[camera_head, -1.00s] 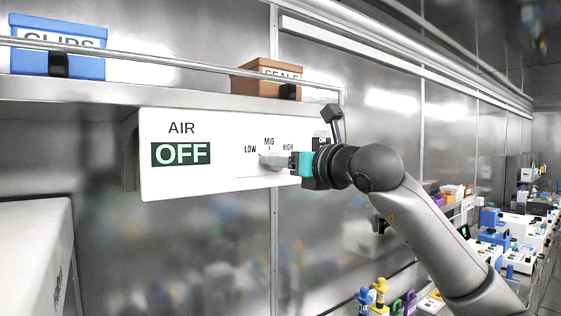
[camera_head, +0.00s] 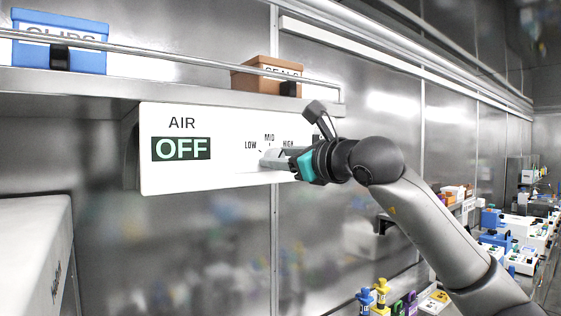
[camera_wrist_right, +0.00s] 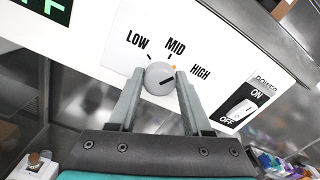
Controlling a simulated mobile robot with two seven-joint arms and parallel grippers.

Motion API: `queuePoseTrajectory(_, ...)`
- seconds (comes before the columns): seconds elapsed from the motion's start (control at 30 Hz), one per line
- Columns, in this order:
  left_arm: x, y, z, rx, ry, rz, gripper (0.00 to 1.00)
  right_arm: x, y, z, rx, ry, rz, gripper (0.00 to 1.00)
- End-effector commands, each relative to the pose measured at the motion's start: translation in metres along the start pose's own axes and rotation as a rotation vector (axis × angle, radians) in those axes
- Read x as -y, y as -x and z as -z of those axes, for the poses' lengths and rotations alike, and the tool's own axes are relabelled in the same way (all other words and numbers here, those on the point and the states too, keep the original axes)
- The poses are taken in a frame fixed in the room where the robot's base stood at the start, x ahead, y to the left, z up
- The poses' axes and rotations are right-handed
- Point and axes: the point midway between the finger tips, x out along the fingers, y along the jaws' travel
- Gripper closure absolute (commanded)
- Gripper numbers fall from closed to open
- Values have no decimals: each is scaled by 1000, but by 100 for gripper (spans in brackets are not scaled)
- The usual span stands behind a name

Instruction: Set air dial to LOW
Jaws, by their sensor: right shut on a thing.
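The white AIR panel (camera_head: 225,182) shows a dark OFF display (camera_head: 181,149) on its left. LOW, MID and HIGH are printed around a round grey dial (camera_wrist_right: 157,76). In the right wrist view the dial has a dark pointer line, with an orange mark at its edge near MID. I cannot tell exactly which setting it points to. My right gripper (camera_head: 266,161) reaches the panel from the right and hides most of the dial in the head view. In the wrist view its two fingers are shut on the dial's sides. My left gripper is not in view.
A POWER rocker switch (camera_wrist_right: 243,104) sits right of the dial on the panel. A shelf above with a rail holds a blue CLIPS box (camera_head: 60,45) and a brown SEALS box (camera_head: 262,78). Benches with lab items lie at the far right.

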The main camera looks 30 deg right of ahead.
Motion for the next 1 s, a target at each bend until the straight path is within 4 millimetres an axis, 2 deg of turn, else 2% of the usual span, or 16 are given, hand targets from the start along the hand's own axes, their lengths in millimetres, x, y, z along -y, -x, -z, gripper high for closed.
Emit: queuePoseTrajectory(1.0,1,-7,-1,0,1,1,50,-3,0,0,3,968,2,100)
